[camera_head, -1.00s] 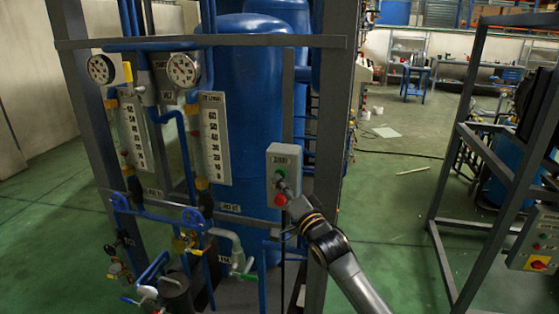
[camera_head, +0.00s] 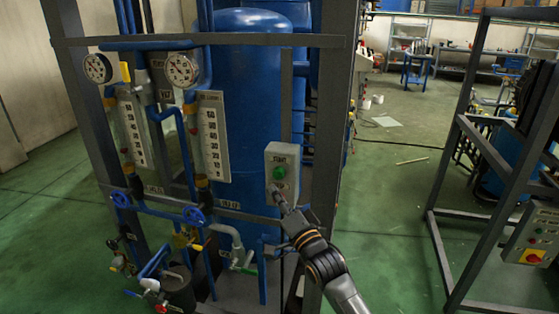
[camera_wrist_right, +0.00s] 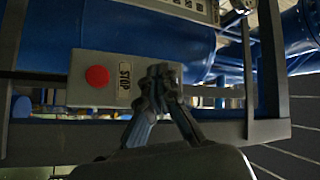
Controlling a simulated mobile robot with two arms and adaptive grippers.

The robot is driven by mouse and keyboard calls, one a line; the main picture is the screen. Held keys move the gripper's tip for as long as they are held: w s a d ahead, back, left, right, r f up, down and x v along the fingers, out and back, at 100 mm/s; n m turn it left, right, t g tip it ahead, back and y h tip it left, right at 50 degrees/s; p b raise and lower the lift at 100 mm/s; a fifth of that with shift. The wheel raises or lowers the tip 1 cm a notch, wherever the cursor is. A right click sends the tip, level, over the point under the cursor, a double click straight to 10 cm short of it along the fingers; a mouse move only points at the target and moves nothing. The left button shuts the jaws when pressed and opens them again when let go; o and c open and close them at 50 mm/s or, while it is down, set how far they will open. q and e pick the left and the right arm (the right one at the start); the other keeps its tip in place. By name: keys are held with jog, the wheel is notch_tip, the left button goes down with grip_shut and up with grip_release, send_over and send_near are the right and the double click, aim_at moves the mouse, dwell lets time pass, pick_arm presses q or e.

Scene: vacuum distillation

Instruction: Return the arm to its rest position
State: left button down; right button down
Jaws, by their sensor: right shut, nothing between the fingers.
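My right gripper (camera_head: 279,193) is shut and empty, in front of the lower part of a grey button box (camera_head: 283,153) on the frame post. The green button (camera_head: 279,172) shows just above the fingertips. The red button is hidden in the head view but shows in the right wrist view (camera_wrist_right: 97,76), beside a STOP label (camera_wrist_right: 124,82). There, the closed fingertips of my right gripper (camera_wrist_right: 160,76) are right of that label and overlap the box. Whether they touch it cannot be told. My left gripper is not in view.
A blue tank (camera_head: 246,100) stands behind the dark frame. Gauges, flowmeters and blue valves (camera_head: 193,215) are left of my right arm. Open green floor (camera_head: 390,220) lies to its right, before another frame (camera_head: 440,160) with a control box (camera_head: 535,240).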

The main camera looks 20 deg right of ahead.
jog(key=shift+a, duration=0.1)
jog(key=s+d+f+n+g+h, duration=0.1)
jog(key=s+f+g, duration=0.15)
jog(key=f, duration=1.05)
jog(key=s+f+n+g+h, duration=0.1)
jog(key=f+n+g, duration=0.15)
jog(key=f, duration=1.05)
jog(key=s+d+f+n+g, duration=0.1)
jog(key=s+f+g, duration=0.1)
jog(key=s+f, duration=0.45)
jog(key=s+f+n+g, duration=0.1)
jog(key=s+f+g, duration=0.15)
jog(key=f, duration=0.75)
jog(key=s+f+n+g, duration=0.2)
jog(key=s+f, duration=0.5)
jog(key=s, duration=0.4)
jog(key=s+d+f+n+g+h+b, duration=0.1)
jog(key=s+f+g, duration=0.2)
jog(key=s+f, duration=0.55)
jog(key=s+f+n+g, duration=0.2)
jog(key=s+f, duration=0.4)
jog(key=s, duration=0.6)
jog(key=s+f+n+g, duration=0.1)
jog(key=s+f+g, duration=0.1)
jog(key=s, duration=1.2)
jog(key=shift+s+d+f+n+g+h+b, duration=0.2)
jog(key=shift+s+f+n+g+h+b, duration=0.15)
jog(key=shift+f, duration=0.45)
